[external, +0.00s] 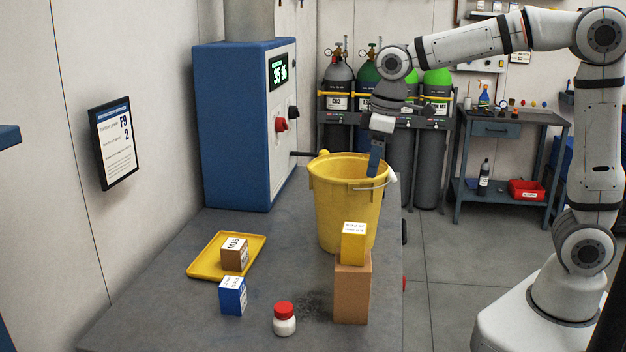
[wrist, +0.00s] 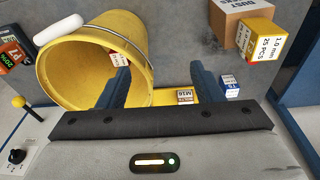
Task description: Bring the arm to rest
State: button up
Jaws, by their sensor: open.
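My gripper (external: 376,165) is over the yellow bucket (external: 335,215) at its right rear in the external view, pointing down at the rim. In the wrist view my gripper (wrist: 160,75) has its two fingers apart with nothing held between them. The bucket (wrist: 75,65) fills the left of that view, and the left finger overlaps its opening. Whether a finger touches the bucket I cannot tell. A small white label or object (wrist: 119,59) shows near the left fingertip. My arm reaches in from the right, bent at the elbow.
On the bench (external: 190,310) are a yellow tray (external: 205,270) with a brown box (external: 235,254), a blue box (external: 233,296), a red-capped white bottle (external: 284,320), and a yellow box (external: 353,245) on a cardboard box (external: 352,290). A blue cabinet (external: 235,130) stands behind. Gas cylinders (external: 370,72) stand beyond.

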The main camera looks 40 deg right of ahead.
jog(key=s+d+r+m+t+p, duration=0.1)
jog(key=s+d+m, duration=0.15)
jog(key=d, duration=0.45)
jog(key=s+d+r+m+p, duration=0.2)
jog(key=s+d, duration=0.2)
jog(key=d, duration=0.3)
jog(key=s+d+r+m+t+p, duration=0.1)
jog(key=s+d+m, duration=0.15)
jog(key=d, duration=0.45)
jog(key=s+d+f+m+h+b, duration=0.1)
jog(key=s+d+f+b, duration=0.2)
jog(key=s+f, duration=0.2)
jog(key=shift+d+f+m, duration=0.3)
jog(key=shift+d+f, duration=0.1)
jog(key=shift+f, duration=0.55)
